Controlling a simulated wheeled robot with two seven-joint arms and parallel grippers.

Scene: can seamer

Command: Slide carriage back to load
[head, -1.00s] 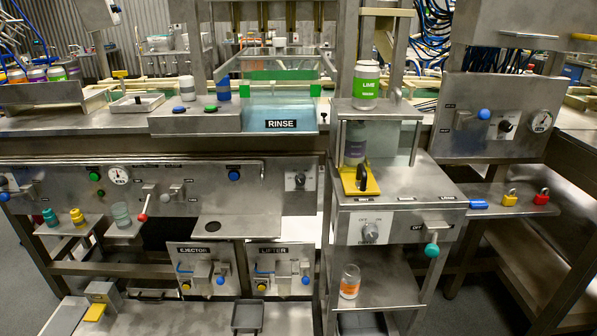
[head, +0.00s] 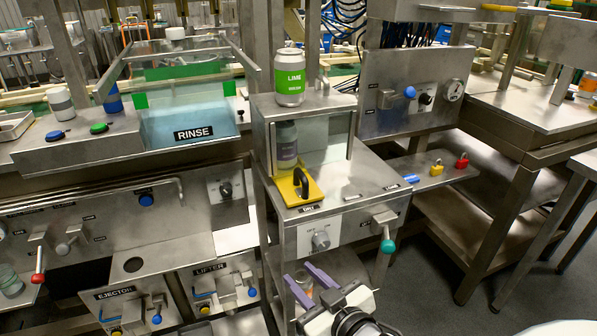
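The carriage is a yellow plate (head: 314,190) with an upright black handle (head: 301,181). It sits at the left end of the seamer's steel top (head: 350,183), partly under the clear guard (head: 323,140). My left gripper is out of view.
A green LIME can (head: 290,80) stands on the guard housing. A teal-knobbed lever (head: 387,244) sticks out at the seamer's front right. A jar with an orange label (head: 304,282) is partly hidden behind my fingers. Blue, yellow and red padlocks (head: 461,161) lie on the right shelf.

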